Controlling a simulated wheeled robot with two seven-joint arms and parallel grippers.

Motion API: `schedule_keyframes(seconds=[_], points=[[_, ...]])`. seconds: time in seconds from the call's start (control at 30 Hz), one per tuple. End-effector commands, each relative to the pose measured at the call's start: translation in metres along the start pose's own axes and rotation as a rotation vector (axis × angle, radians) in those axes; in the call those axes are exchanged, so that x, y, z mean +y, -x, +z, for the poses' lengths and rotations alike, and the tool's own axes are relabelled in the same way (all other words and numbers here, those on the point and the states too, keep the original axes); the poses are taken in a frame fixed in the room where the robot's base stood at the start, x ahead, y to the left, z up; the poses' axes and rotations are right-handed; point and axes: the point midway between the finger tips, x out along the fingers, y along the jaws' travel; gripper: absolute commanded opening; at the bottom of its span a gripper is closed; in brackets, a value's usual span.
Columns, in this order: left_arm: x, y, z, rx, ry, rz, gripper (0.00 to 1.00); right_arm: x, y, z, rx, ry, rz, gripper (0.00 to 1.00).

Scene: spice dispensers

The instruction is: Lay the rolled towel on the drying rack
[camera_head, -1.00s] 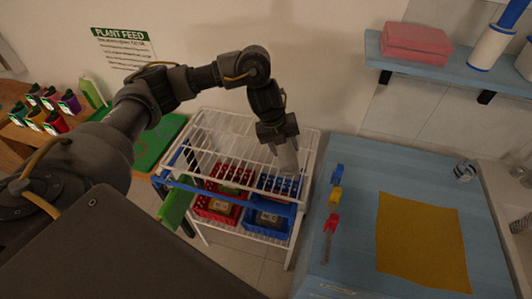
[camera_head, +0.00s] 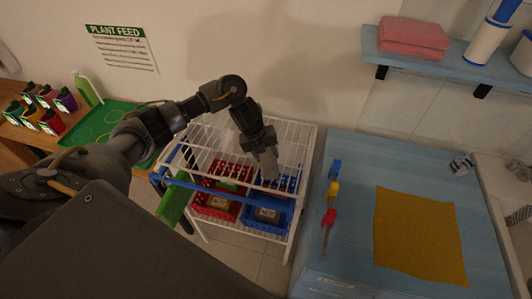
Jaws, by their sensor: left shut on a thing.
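My left gripper (camera_head: 266,160) points down over the right part of the white wire drying rack (camera_head: 308,142). It is shut on a pale grey thing, which I take to be the rolled towel (camera_head: 268,168). Only a small pale part shows below the jaws, and the gripper hides the rest. I cannot tell whether it touches the rack's wires. My right gripper is not in view.
Below the rack's top stand a red crate (camera_head: 216,212) and a blue crate (camera_head: 281,220). To the right, a blue counter (camera_head: 345,250) holds colored clips and a mustard cloth (camera_head: 420,235). A blue shelf (camera_head: 440,62) with pink folded towels (camera_head: 413,38) hangs above.

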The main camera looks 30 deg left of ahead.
Motion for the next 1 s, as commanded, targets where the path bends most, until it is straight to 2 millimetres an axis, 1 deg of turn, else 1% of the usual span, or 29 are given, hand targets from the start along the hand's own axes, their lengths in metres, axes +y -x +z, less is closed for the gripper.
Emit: schedule_keyframes(seconds=[0.23, 0.27, 0.4, 0.43, 0.67, 0.77, 0.87, 1.0], points=[[0.0, -0.001, 0.0, 0.0, 0.0, -0.001, 0.22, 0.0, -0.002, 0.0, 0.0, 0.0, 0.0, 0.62], [0.0, -0.002, 0.0, 0.0, 0.0, 0.0, 0.49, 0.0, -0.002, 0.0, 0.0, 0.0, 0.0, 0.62], [0.0, -0.001, 0.0, 0.0, 0.0, 0.0, 0.68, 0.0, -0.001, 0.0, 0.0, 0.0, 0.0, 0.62], [0.0, -0.001, 0.0, 0.0, 0.0, 0.0, 0.7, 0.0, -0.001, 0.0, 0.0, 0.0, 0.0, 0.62], [0.0, -0.001, 0.0, 0.0, 0.0, -0.001, 0.7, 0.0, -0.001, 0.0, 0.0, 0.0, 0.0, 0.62], [-0.001, 0.004, 0.001, -0.002, -0.002, -0.001, 0.7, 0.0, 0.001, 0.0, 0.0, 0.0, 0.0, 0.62], [-0.002, 0.015, 0.002, -0.004, -0.003, -0.002, 0.7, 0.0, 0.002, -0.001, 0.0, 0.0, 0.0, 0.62], [-0.001, 0.043, 0.002, -0.007, -0.005, -0.002, 0.7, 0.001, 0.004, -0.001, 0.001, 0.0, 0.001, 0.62]])
